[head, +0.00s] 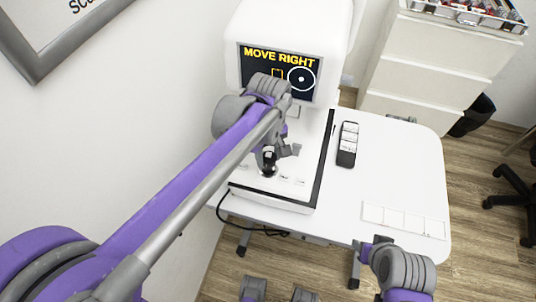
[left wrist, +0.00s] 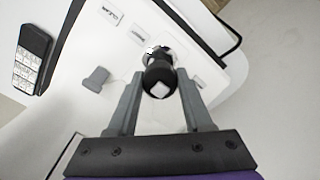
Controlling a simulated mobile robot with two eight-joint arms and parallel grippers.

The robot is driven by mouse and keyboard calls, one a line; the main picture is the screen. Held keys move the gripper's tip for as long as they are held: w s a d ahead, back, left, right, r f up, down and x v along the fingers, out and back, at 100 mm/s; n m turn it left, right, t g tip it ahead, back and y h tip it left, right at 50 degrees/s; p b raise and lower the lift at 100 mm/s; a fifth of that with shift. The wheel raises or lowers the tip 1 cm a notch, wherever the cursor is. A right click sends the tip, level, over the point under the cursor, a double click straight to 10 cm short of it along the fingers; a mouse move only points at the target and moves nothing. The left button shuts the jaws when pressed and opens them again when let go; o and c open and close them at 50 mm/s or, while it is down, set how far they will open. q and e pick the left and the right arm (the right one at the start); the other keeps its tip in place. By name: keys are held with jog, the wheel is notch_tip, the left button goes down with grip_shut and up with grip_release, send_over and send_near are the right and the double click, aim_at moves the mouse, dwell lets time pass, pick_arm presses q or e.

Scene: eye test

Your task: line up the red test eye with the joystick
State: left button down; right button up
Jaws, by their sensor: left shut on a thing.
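The eye-test machine (head: 232,60) stands on the white table, and its screen (head: 314,90) reads "MOVE RIGHT". A white circle with a centre dot (head: 301,79) is on the right of the screen. An orange square outline (head: 277,74) is left of it, partly behind my arm. No red eye shows. The black joystick (head: 268,170) rises from the machine's white base. My left gripper (left wrist: 158,82) is shut on the joystick's knob (left wrist: 159,80), one finger on each side. My right gripper (head: 366,250) is low at the table's front edge; its jaws are unclear.
A black remote-like device (head: 347,145) lies right of the machine. A row of white cards (head: 404,220) lies near the table's front right. A white drawer unit (head: 425,65) stands behind. The table's right part (head: 400,165) is mostly clear. A cable (head: 240,222) hangs at the front left.

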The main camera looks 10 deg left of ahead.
aim_at(277, 176)
pick_arm(q)
jog(key=shift+s+d, duration=0.1)
jog(key=shift+d, duration=0.1)
jog(key=shift+s+d, duration=0.35)
jog(key=shift+d, duration=0.25)
jog(key=shift+s+d, duration=0.1)
jog(key=shift+d, duration=0.1)
jog(key=shift+s+d, duration=0.15)
jog(key=shift+d, duration=0.15)
jog(key=shift+c, duration=1.2)
grip_release()
jog(key=shift+r, duration=0.1)
